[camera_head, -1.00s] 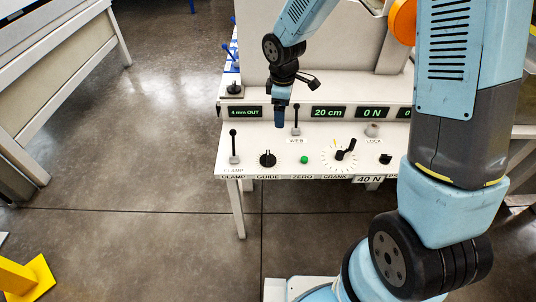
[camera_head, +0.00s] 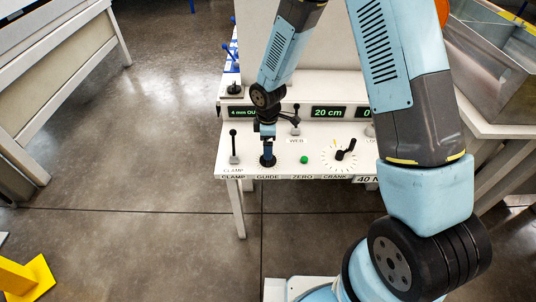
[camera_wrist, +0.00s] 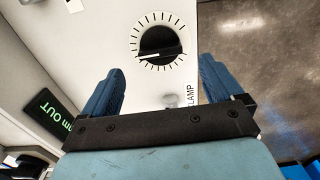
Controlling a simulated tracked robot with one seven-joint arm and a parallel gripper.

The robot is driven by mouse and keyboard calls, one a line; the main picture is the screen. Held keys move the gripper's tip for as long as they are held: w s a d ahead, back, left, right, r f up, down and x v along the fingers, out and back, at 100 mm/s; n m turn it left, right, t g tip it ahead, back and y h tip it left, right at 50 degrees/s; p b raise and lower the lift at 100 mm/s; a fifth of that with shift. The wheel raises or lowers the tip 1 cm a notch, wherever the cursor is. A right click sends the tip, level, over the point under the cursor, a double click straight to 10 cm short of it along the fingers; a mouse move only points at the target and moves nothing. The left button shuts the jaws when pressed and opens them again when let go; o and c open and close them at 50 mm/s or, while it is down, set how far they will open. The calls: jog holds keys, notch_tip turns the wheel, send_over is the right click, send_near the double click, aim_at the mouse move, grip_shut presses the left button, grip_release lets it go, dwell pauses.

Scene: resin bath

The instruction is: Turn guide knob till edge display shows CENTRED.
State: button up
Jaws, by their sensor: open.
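The guide knob (camera_wrist: 160,42) is black with a white pointer mark, inside a ring of tick marks in the wrist view. In the head view the knob (camera_head: 267,164) is mostly hidden under my gripper (camera_head: 268,153), at the GUIDE label. In the wrist view my open gripper (camera_wrist: 161,65) has its blue fingers on either side of the knob's line, and the knob shows just beyond the fingertips. I cannot tell whether they touch it. The edge display (camera_head: 242,112) reads 4 mm OUT, its end covered by my arm; it also shows in the wrist view (camera_wrist: 52,115).
The clamp lever (camera_head: 234,146) stands left of my gripper. The web lever (camera_head: 296,120) is behind it to the right. The green zero button (camera_head: 304,160) and the crank (camera_head: 345,150) lie to the right. The 20 cm display (camera_head: 328,112) is behind them.

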aim_at(267, 164)
jog(key=shift+f, duration=3.05)
jog(key=c, duration=1)
jog(key=shift+c, duration=0.2)
jog(key=shift+m, duration=0.3)
jog(key=m, duration=1.1)
jog(key=shift+w, duration=0.1)
